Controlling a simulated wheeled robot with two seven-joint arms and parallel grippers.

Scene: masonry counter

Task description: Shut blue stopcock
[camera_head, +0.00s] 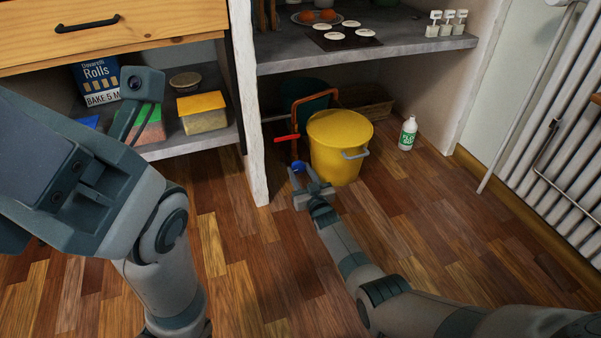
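The blue stopcock (298,166) is a small blue handle low under the counter, just left of the yellow bucket. A red handle (287,138) shows above it, on the same wall side. My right gripper (307,180) reaches in from the lower right. Its fingers look spread, with the blue handle just beyond the fingertips and partly hidden by them. I cannot tell whether they touch it. My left arm fills the left side, close to the camera; its gripper (40,190) is raised, and its finger opening cannot be made out.
A yellow bucket (340,146) stands right beside my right gripper. A white bottle (408,133) stands on the wooden floor further right. A white counter support (248,105) stands left of the stopcock. A radiator (560,130) lines the right wall. The floor in front is clear.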

